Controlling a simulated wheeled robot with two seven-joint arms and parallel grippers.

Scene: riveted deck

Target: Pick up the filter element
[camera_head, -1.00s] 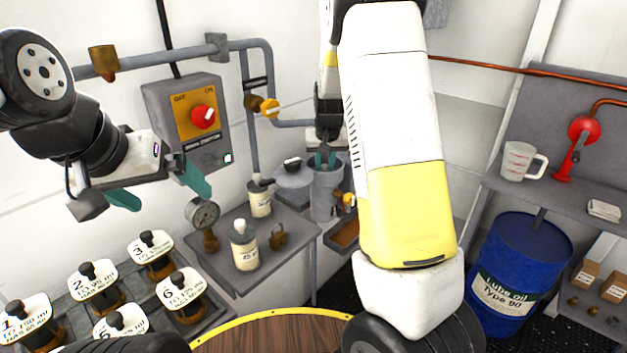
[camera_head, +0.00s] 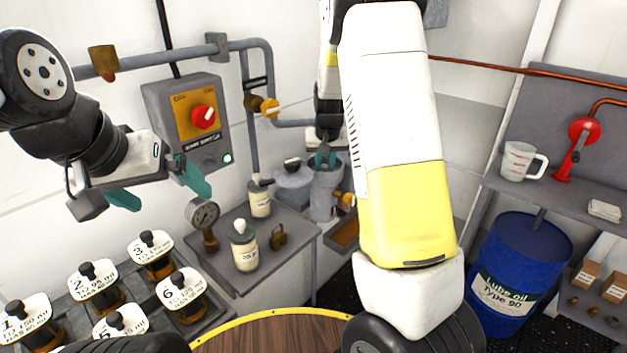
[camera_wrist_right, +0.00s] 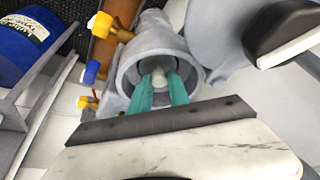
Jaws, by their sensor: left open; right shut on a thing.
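My right gripper (camera_head: 324,160) is at the open mouth of the grey cylindrical filter housing (camera_head: 322,203), beside the back of the small grey shelf. In the right wrist view its teal fingers (camera_wrist_right: 160,84) reach into the round opening of the housing (camera_wrist_right: 128,72). They are shut on a pale rounded piece, the top of the filter element (camera_wrist_right: 158,75). The rest of the element is hidden inside the housing and behind the fingers. My left gripper (camera_head: 165,198) is open and empty, in the air above the sample bottles at the left.
A grey lid with a black handle (camera_wrist_right: 280,35) lies beside the housing. The shelf (camera_head: 285,240) holds bottles, a padlock and a gauge (camera_head: 205,215). Numbered bottles (camera_head: 95,287) stand at lower left. A blue drum (camera_head: 520,265) and measuring jug (camera_head: 518,160) are at right.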

